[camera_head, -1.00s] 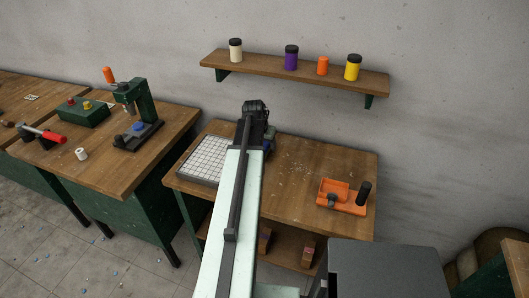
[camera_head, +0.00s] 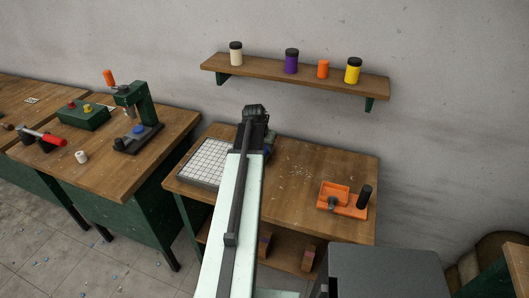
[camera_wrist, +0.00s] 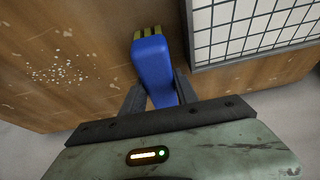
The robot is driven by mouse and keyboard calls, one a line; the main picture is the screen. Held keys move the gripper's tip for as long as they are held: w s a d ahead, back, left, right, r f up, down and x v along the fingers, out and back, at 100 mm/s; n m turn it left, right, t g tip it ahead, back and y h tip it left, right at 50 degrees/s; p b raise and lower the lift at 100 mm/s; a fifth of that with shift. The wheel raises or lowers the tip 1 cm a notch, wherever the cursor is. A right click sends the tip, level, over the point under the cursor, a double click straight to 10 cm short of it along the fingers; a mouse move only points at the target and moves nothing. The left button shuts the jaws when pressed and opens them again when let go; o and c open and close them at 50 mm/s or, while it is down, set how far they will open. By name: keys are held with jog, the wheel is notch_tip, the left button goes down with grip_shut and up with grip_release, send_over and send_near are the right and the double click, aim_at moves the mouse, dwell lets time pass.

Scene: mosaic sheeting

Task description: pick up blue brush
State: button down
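The blue brush (camera_wrist: 153,66) shows in the wrist view, with yellow and dark bristles at its far end. Its near end lies between the two fingers of my gripper (camera_wrist: 159,84). The fingers flank the brush closely, one on each side; I cannot tell whether both press on it. In the head view my arm and gripper (camera_head: 255,117) reach over the workbench (camera_head: 305,205), and the brush is mostly hidden there.
A white tiled mosaic sheet (camera_head: 207,160) lies just left of my gripper. An orange tray (camera_head: 342,205) with a dark cylinder (camera_head: 364,195) stands on the bench's right. A wall shelf (camera_head: 270,68) holding jars hangs above. Another bench (camera_head: 105,170) with a press (camera_head: 138,112) is left.

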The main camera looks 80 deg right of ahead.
aim_at(265, 147)
notch_tip(265, 147, up, 11)
jog(key=p, duration=1)
jog(key=shift+f+p, duration=0.2)
jog(key=shift+p, duration=0.1)
